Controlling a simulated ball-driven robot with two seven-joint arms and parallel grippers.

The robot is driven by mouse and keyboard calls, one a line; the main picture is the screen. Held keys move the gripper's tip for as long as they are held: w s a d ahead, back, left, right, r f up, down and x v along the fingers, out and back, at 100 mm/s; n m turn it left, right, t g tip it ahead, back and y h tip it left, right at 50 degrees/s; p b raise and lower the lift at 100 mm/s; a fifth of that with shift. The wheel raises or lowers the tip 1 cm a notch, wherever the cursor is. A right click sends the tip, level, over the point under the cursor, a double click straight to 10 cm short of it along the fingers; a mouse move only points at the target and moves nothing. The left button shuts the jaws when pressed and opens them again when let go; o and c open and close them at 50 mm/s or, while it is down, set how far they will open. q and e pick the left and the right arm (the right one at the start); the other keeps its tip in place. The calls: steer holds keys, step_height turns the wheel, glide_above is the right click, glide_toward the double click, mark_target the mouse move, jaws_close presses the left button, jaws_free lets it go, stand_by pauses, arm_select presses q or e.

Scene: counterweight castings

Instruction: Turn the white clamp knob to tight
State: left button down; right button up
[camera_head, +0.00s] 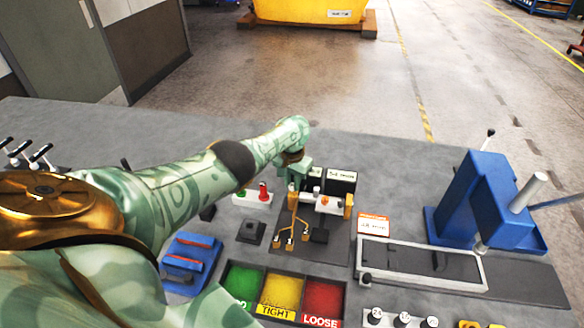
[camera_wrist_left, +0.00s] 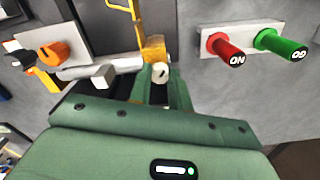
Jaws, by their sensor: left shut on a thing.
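The white clamp knob (camera_wrist_left: 160,72) shows in the left wrist view as a small round white cap with a dark mark, in front of a yellow block. My left gripper (camera_wrist_left: 161,92) is shut on it, with a green finger on either side. In the head view my left gripper (camera_head: 298,180) reaches down at the back of the fixture, and I cannot make out the white knob there. The knob's exact turn angle is too small to read. My right gripper is in neither view.
Red (camera_wrist_left: 229,48) and green (camera_wrist_left: 280,44) push buttons sit close to the gripper. An orange knob (camera_wrist_left: 54,53) on a white plate is on the other side. Red, yellow and green bins (camera_head: 323,298) lie in front; a blue press (camera_head: 478,200) stands right.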

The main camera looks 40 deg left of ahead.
arm_select(q)
steer(key=m, duration=0.5)
steer(key=shift+w+m, duration=0.1)
steer(key=shift+m, duration=0.2)
steer(key=m, duration=0.4)
steer(key=shift+r+m, duration=0.1)
steer(key=shift+m, duration=0.7)
steer(key=c, duration=1.3)
jaws_free()
step_height(320, 180, up, 16)
steer(key=p, duration=1.1)
